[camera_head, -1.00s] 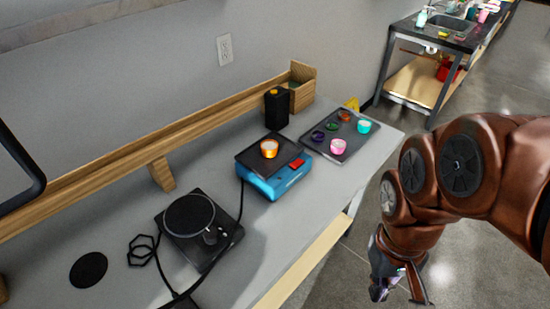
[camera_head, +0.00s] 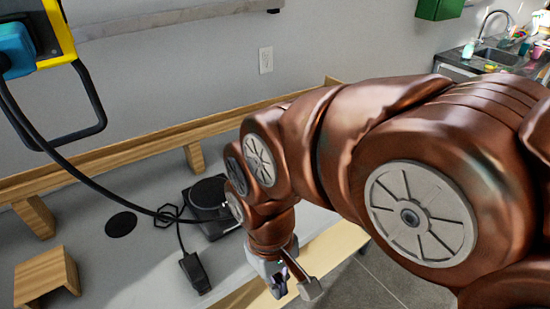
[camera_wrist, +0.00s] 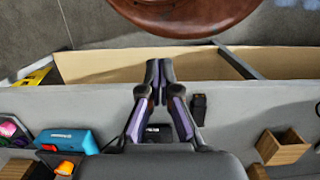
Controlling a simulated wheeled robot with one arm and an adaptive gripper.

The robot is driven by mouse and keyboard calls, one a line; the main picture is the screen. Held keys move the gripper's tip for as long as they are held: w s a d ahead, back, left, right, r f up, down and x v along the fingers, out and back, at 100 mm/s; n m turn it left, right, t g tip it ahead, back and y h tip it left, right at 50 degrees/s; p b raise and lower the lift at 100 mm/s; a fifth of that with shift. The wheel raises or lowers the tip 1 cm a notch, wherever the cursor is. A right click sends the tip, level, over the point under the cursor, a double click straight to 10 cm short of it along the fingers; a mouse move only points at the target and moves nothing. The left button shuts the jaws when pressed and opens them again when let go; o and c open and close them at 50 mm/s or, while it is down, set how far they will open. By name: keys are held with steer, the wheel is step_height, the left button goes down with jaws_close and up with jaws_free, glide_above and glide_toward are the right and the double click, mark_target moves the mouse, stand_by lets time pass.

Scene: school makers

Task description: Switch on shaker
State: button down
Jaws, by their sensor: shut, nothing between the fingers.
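The shaker, a blue box (camera_wrist: 75,140) with a dark platform, shows in the wrist view at lower left. A red switch (camera_wrist: 48,147) shows on its side; I cannot tell its position. A small orange cup (camera_wrist: 65,168) sits on the platform. In the head view my arm hides the shaker. My gripper (camera_head: 281,281) is low in the head view, by the bench's front edge. In the wrist view my gripper (camera_wrist: 160,68) has its fingers together and empty, apart from the shaker, which is off to the left.
A black round-topped device (camera_head: 207,193) and a black cabled box (camera_head: 195,272) lie on the grey bench (camera_head: 135,255). A wooden block (camera_head: 45,275) is at lower left. A yellow-black frame (camera_head: 62,30) is at upper left. Cups (camera_wrist: 10,130) are at the wrist view's left edge.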

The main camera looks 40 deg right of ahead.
steer(key=shift+a, duration=0.15)
steer(key=w+d+r+t+b, duration=0.1)
steer(key=w+d+b, duration=0.1)
steer(key=w+d, duration=0.35)
steer(key=w+d+r+t+y+b, duration=0.1)
steer(key=w+d+r, duration=0.1)
steer(key=w, duration=0.7)
steer(key=w+d+r+t+b, duration=0.1)
steer(key=w+d+b, duration=0.1)
steer(key=w+d, duration=0.35)
steer(key=w+d+t+b, duration=0.1)
steer(key=w+d, duration=0.2)
steer(key=d, duration=0.9)
steer(key=w+d+t+b, duration=0.1)
steer(key=w+d, duration=0.3)
steer(key=d, duration=0.9)
steer(key=shift+w+r+h+b, duration=0.15)
steer(key=shift+w+h+b, duration=0.15)
steer(key=shift+b, duration=0.4)
